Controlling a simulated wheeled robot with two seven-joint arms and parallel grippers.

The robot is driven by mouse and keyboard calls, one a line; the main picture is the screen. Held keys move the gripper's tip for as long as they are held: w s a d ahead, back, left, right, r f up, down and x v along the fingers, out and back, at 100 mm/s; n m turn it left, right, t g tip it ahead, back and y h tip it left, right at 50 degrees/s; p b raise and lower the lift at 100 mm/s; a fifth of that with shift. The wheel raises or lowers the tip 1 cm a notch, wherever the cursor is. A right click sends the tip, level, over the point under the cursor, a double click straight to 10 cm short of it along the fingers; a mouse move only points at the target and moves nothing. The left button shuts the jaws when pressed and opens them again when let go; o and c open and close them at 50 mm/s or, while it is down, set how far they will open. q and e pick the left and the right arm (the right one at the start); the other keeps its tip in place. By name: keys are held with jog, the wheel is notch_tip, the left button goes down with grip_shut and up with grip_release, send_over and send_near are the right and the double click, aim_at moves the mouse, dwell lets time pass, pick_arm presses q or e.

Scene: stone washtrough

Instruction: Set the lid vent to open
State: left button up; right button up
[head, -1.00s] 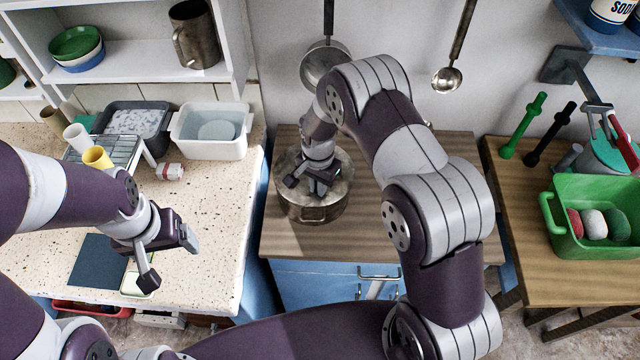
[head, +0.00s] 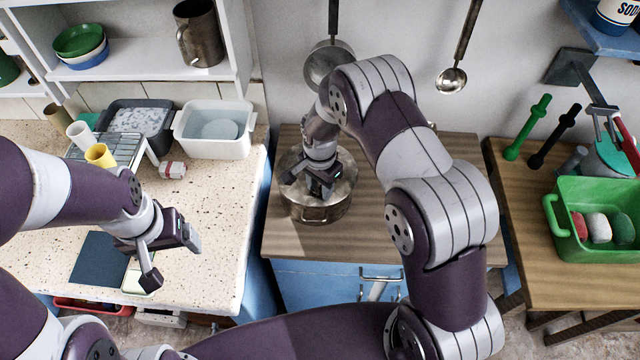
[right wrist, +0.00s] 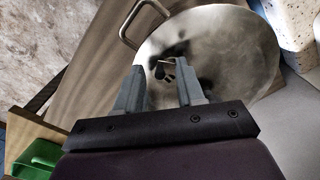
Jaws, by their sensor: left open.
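A metal pot (head: 318,212) with a round lid stands on the wooden counter. In the right wrist view, the shiny lid (right wrist: 235,50) fills much of the upper half. A small dark fitting (right wrist: 166,70) lies on the lid between and just past my right fingertips; whether it is the vent or a knob, and its setting, I cannot tell. My right gripper (right wrist: 160,72) points down over the lid, fingers apart, with no clear grip on anything. In the head view, my right gripper (head: 306,186) hides much of the lid. My left gripper (head: 174,262) is open and empty over the speckled counter.
A pot handle (right wrist: 140,22) sticks out at the lid's edge. A pan (head: 328,65) and a ladle (head: 451,79) hang on the wall behind. A green tub (head: 590,245) stands on the right table. The wooden counter (head: 375,235) right of the pot is clear.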

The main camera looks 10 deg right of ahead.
aim_at(319, 188)
jog(key=shift+r, duration=0.4)
notch_tip(319, 188, up, 12)
jog(key=b, duration=0.3)
jog(key=s+d+n, duration=0.3)
jog(key=s+n, duration=0.2)
jog(key=s, duration=0.4)
jog(key=s+d+r+n+t, duration=0.1)
jog(key=s+d+n, duration=0.2)
jog(key=s+n, duration=0.2)
jog(key=s, duration=0.3)
jog(key=shift+s+n+b, duration=0.3)
jog(key=shift+s, duration=0.05)
